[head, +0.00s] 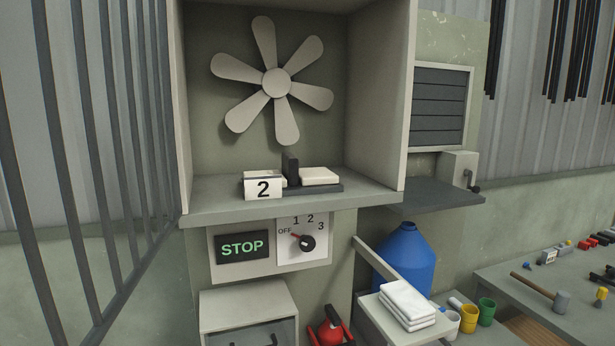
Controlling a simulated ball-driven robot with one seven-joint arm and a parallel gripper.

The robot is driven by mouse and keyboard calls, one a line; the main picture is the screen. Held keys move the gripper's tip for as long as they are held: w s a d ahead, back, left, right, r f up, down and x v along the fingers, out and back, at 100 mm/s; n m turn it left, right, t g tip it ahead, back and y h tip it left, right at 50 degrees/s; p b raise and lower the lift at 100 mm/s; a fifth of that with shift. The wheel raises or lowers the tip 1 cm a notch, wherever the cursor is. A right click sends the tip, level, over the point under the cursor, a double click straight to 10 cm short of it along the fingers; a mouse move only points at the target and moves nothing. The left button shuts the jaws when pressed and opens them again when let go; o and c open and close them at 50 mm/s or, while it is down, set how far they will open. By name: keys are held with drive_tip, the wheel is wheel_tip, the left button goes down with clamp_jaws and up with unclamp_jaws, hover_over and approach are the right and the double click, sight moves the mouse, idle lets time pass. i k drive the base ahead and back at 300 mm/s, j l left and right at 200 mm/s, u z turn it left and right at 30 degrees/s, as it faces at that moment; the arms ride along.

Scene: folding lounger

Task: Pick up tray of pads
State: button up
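A dark tray (328,189) sits on the grey shelf (230,208) of an open booth, below a large pale fan. It carries cream pads (319,176) on the right and another on the left, with a black upright handle (290,167) between them. A white card marked "2" (263,189) stands at the tray's front left and partly hides the left pad. My gripper is not in view.
A STOP sign (242,247) and a dial (307,243) are under the shelf. Metal bars (90,160) stand at the left. Folded white towels (407,303) and a blue jug (406,254) are at lower right, beside a workbench with a mallet (545,293). The space before the tray looks clear.

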sight(293, 181)
drive_tip(key=i+l+u, duration=0.2)
drive_tip(key=i, duration=0.25)
drive_tip(key=i+l+u, duration=0.15)
drive_tip(key=i, duration=0.25)
drive_tip(key=i+l+u, duration=0.2)
drive_tip(key=i+l, duration=0.15)
drive_tip(key=i, duration=0.3)
